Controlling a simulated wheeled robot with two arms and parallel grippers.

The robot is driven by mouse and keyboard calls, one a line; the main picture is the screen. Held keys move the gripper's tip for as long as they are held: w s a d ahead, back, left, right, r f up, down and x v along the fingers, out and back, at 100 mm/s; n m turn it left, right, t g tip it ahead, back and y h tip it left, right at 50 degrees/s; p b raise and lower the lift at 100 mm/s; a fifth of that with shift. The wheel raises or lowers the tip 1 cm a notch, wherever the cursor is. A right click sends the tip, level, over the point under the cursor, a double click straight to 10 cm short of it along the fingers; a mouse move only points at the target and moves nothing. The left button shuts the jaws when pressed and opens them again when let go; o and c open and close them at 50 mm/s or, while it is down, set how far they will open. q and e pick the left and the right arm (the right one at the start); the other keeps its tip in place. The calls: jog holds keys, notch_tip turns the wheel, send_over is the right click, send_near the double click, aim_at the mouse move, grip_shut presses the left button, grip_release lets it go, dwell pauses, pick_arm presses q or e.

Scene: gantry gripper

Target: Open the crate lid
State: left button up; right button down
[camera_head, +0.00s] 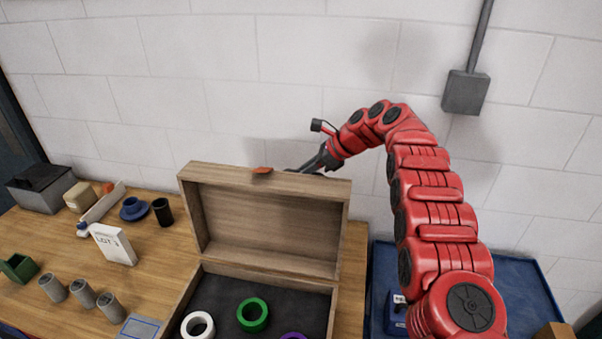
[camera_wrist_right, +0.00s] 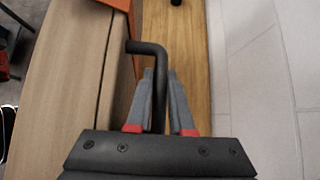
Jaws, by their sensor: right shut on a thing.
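The wooden crate (camera_head: 183,302) stands on the table, its lid (camera_head: 265,222) raised on the far side with the inner face towards me. An orange tab (camera_head: 262,170) sits on the lid's top edge; it also shows in the wrist view (camera_wrist_right: 118,4). My right gripper (camera_head: 309,167) is behind the lid's top edge, right of the tab, partly hidden by the lid. In the wrist view it (camera_wrist_right: 160,80) is shut on a black bent rod (camera_wrist_right: 150,47). The rod's bent end points towards the lid (camera_wrist_right: 60,80); I cannot tell whether they touch. My left gripper is not in view.
A white ring (camera_head: 198,325), a green ring (camera_head: 252,315) and a purple ring (camera_head: 294,336) lie in the crate. Left of it are grey cylinders (camera_head: 82,293), a white box (camera_head: 114,244) and a black cup (camera_head: 162,211). A blue tray (camera_head: 530,285) is at right. The wall is close behind.

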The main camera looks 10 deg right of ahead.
jog(key=shift+s+f, duration=0.15)
jog(key=shift+f, duration=0.15)
jog(key=c, duration=0.8)
grip_release()
jog(key=shift+r, duration=0.1)
jog(key=shift+r, duration=0.15)
jog(key=shift+d+r+b, duration=0.2)
jog(key=shift+d+b, duration=0.15)
jog(key=shift+b, duration=0.05)
jog(key=b+v, duration=0.2)
jog(key=v, duration=0.3)
jog(key=shift+p+v, duration=2.75)
jog(key=shift+v, duration=3)
